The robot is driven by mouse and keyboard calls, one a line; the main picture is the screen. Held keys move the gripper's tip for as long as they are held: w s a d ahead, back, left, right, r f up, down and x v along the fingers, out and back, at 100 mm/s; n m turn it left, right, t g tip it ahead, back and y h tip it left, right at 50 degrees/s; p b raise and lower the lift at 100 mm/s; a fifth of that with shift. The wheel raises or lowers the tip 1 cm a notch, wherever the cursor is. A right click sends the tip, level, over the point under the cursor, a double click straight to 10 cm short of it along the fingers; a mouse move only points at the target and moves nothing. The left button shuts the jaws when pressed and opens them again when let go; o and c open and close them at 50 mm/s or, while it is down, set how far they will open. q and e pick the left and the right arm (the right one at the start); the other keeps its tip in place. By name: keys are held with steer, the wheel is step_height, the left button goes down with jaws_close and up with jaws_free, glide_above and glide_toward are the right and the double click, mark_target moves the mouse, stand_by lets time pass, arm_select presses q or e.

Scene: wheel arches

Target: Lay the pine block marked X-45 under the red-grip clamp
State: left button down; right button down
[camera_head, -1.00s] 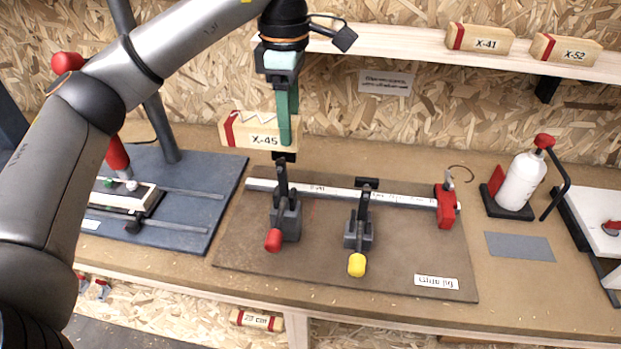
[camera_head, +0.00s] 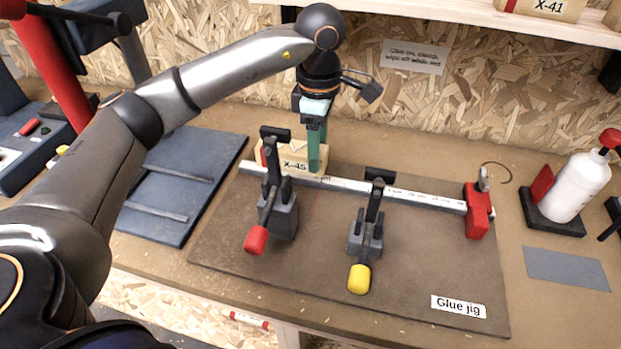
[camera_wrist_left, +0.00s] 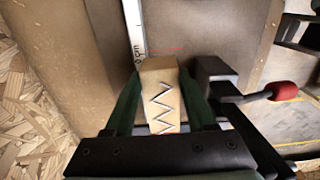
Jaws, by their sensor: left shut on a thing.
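The pine block X-45 (camera_head: 292,162), light wood with a red band, is at the far left of the glue jig, behind the steel rule. My left gripper (camera_head: 316,158) is shut on it from above. In the left wrist view the block (camera_wrist_left: 160,88) sits between the green fingers, with a zigzag mark facing up. The red-grip clamp (camera_head: 283,214) stands in front of the block, its red handle towards the front and its dark upper arm overlapping the block. I cannot tell whether the block touches the board or clamp. My right gripper is not in view.
A yellow-grip clamp (camera_head: 366,234) stands to the right on the jig board (camera_head: 310,262). The steel rule (camera_head: 400,193) ends at a red stop (camera_head: 478,211). A glue bottle (camera_head: 582,187) stands at the right; block X-41 (camera_head: 545,8) lies on the shelf.

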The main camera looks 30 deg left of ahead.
arm_select(q)
step_height(320, 180, down, 6)
steer(key=shift+r, duration=0.1)
stand_by(0.4)
steer(key=shift+f+b, duration=0.45)
steer(key=shift+f, duration=0.25)
steer(key=shift+c, duration=1.2)
jaws_free()
steer(key=shift+r, duration=0.1)
